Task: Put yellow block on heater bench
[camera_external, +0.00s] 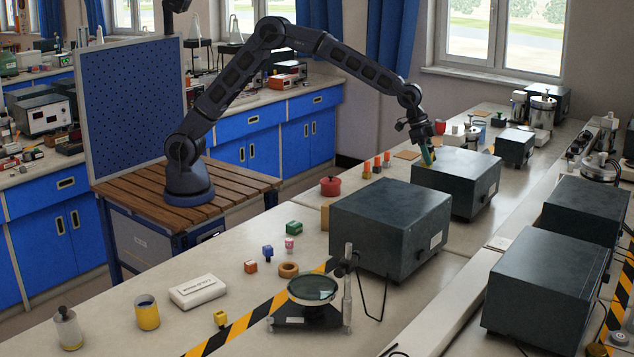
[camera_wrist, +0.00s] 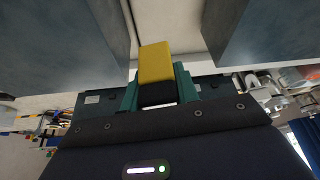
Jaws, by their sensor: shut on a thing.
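My gripper (camera_external: 428,157) is at the upper left of a dark grey box (camera_external: 455,183) on the long bench; I cannot tell whether it touches the box. In the wrist view a yellow block (camera_wrist: 156,62) is held between the green fingers and sticks out past their tips. The block is not clearly visible in the external view. Another small yellow block (camera_external: 220,318) lies on the near bench. No surface is clearly marked as the heater bench; the grey boxes have flat tops, and I cannot tell which one it is.
A larger grey box (camera_external: 388,225) stands nearer on the bench, and more boxes (camera_external: 545,290) stand on the right. Orange-topped pieces (camera_external: 376,165) and a red pot (camera_external: 330,186) are left of the gripper. A magnifier stand (camera_external: 313,290) is in front.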

